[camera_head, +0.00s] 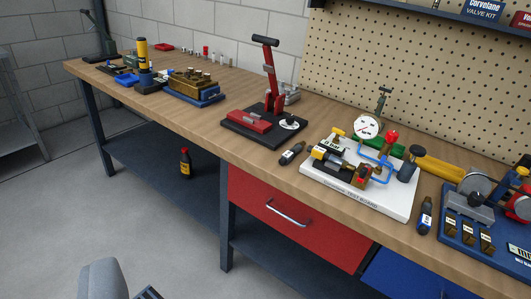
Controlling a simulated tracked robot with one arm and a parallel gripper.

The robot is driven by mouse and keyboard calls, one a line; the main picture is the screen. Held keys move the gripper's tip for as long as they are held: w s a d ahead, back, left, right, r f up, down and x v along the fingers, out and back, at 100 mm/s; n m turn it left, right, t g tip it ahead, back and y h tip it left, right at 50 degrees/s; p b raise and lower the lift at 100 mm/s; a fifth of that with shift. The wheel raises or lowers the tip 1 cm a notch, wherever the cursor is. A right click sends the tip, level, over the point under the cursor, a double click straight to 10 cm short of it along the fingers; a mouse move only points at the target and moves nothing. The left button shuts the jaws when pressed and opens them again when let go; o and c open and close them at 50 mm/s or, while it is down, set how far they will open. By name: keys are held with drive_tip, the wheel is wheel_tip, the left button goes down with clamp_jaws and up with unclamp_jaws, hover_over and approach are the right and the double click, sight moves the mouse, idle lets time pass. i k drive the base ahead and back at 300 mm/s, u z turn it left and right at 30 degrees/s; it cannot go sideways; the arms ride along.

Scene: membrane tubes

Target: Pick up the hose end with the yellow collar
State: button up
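A white test board (330,186) stands on the workbench at right of centre. It carries blue tubing (365,154), brass and dark fittings, a red knob (392,136) and a round white gauge (366,126). Small yellow parts show at its left side, one upright (339,131) and one at a dark fitting (318,152). I cannot tell which of these, if any, is the yellow collar on a hose end. A larger yellow cylinder (437,168) lies behind the board's right side.
The wooden workbench (215,115) runs from back left to front right. A red-handled press (270,80), a blue-based brass block (195,88) and a blue-based machine (465,235) stand on it. Small dark bottles lie beside the board. Grey floor (150,225) is open in front.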

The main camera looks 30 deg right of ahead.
sight(317, 152)
drive_tip(key=i, duration=0.1)
drive_tip(key=u, duration=2.35)
drive_tip(key=k, duration=2.05)
drive_tip(key=z, duration=1.65)
drive_tip(key=i, duration=1.55)
drive_tip(key=u, duration=0.05)
